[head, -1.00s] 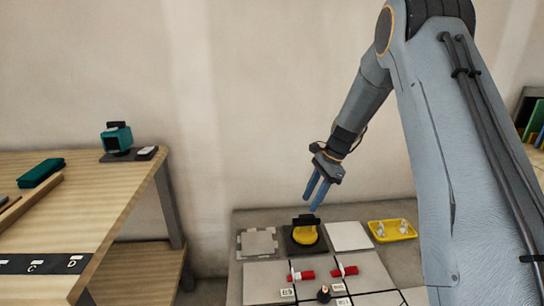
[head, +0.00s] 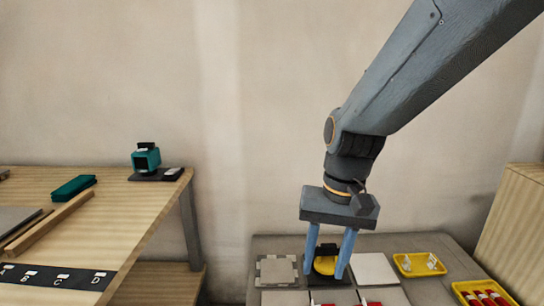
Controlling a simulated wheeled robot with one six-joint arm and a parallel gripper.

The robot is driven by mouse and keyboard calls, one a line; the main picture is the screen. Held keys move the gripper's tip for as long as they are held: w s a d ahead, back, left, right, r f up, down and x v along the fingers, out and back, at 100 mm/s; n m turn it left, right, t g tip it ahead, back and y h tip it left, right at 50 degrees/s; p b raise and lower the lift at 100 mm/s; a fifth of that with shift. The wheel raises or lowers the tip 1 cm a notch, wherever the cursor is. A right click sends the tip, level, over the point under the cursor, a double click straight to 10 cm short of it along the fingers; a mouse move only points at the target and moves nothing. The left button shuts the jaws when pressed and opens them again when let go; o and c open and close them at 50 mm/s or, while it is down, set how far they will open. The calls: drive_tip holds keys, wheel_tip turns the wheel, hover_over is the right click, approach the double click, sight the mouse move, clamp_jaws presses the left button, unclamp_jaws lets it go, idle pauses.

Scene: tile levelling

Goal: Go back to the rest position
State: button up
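My gripper (head: 325,277) hangs from my arm, pointing down, with its two blue fingers spread apart. It is open, and nothing shows held in it. In the picture the fingers stand on either side of a yellow round object (head: 325,265) with a dark top, which sits on a dark pad on the grey work surface (head: 292,245). Whether the fingertips are above, in front of or around this object I cannot tell.
A grey textured tile (head: 276,270) and a white tile (head: 375,268) flank the yellow object. Yellow trays (head: 420,265) with small parts stand at right. Red pieces lie at the bottom edge. A wooden bench (head: 100,215) at left carries a teal device (head: 146,158) and a teal box (head: 73,188).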

drive_tip(key=s+n, duration=0.4)
drive_tip(key=s, duration=0.4)
drive_tip(key=d+r+m+h+p, duration=0.1)
drive_tip(key=d+r+p, duration=0.6)
drive_tip(key=p, duration=0.8)
drive_tip(key=shift+s+d+r+m+p, duration=0.2)
drive_tip(key=shift+d+r+m+p, duration=0.2)
drive_tip(key=shift+d+m, duration=0.6)
drive_tip(key=shift+d, duration=0.1)
